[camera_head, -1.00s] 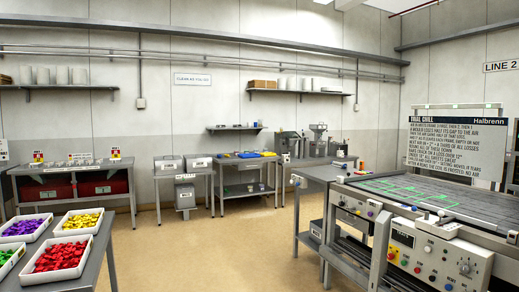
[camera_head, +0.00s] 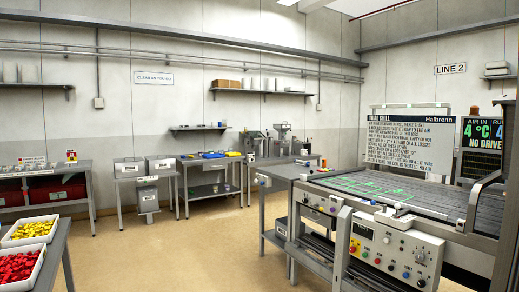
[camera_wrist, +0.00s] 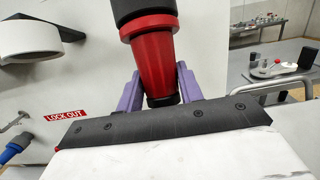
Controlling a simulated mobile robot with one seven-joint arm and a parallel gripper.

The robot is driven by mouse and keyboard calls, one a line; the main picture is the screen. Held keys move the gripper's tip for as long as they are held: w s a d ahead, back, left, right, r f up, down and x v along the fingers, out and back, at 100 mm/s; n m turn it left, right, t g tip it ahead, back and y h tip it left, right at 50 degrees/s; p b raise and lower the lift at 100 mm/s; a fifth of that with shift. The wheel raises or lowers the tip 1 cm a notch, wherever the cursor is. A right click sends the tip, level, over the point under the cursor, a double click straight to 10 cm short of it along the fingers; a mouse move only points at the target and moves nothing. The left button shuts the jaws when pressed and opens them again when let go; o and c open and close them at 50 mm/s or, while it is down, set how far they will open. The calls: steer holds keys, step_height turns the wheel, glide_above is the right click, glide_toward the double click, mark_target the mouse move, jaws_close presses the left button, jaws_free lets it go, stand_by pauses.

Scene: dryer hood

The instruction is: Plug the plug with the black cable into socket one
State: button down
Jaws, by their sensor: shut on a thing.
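In the wrist view my gripper (camera_wrist: 160,78) is shut on a red plug-like body (camera_wrist: 152,48) between its two purple fingers. The body tapers toward my gripper, with a dark lower end and a black part at its top. Its cable is not clearly seen, so I cannot tell the cable's colour. A blue plug-like piece (camera_wrist: 14,150) shows at the left edge, partly cut off. No socket one can be made out in either view. My gripper is not in the head view.
A white wall panel with a red "LOCK OUT" label (camera_wrist: 65,115) stands close by. A black and white round fitting (camera_wrist: 45,40) juts out at upper left. The control box (camera_head: 390,245) stands at right in the head view. Open floor (camera_head: 180,245) lies mid-room.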

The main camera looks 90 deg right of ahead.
steer(key=shift+s+d+f+b, duration=0.15)
steer(key=shift+f+b, duration=0.5)
steer(key=shift+b, duration=0.2)
steer(key=shift+s+d+f+b, duration=0.1)
steer(key=shift+s+f+b, duration=0.1)
steer(key=shift+f+b, duration=0.55)
steer(key=shift+s+d+f+b, duration=0.15)
steer(key=shift+f+b, duration=0.35)
steer(key=shift+b, duration=0.5)
steer(key=f+b, duration=0.2)
steer(key=s+f+b, duration=0.1)
steer(key=b, duration=0.1)
steer(key=shift+d, duration=0.35)
steer(key=shift+r+b+v, duration=0.2)
steer(key=shift+b+v, duration=0.4)
steer(key=shift+v, duration=1.15)
steer(key=shift+r+b+v, duration=0.15)
steer(key=shift+b+v, duration=0.4)
steer(key=shift+v, duration=1.15)
steer(key=shift+d, duration=0.1)
